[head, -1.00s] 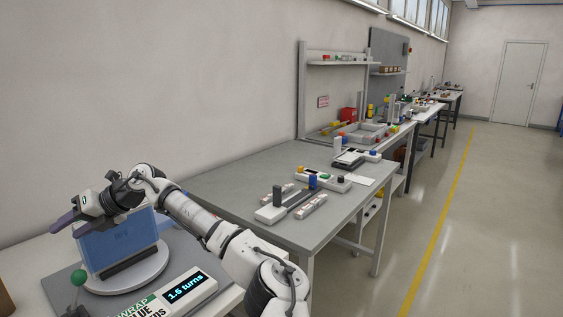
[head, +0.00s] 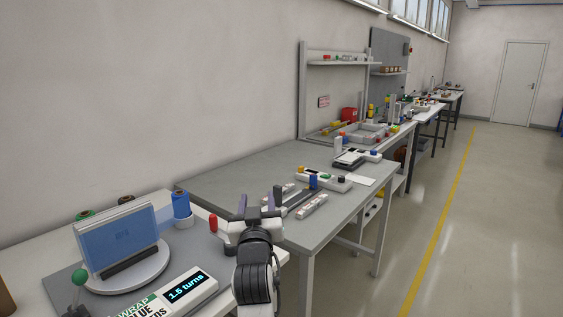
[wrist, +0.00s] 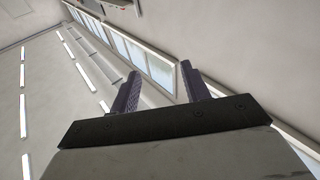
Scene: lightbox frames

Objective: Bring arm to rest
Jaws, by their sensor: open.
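My gripper (head: 257,207) is at the lower middle of the head view, over the right edge of the near bench. Its two dark fingers point up and stand apart, with nothing between them. In the wrist view my gripper (wrist: 162,88) also shows open and empty, its fingers against the ceiling, wall and windows. My arm is drawn in close, its lower links out of the picture.
The near bench holds a turntable (head: 125,281) with a blue panel (head: 120,240), a blue roll (head: 181,206), a red piece (head: 213,223), a green-knobbed lever (head: 79,278) and a display (head: 187,288) reading "1.5 turns". A grey table (head: 250,168) stands beyond. The floor at right is clear.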

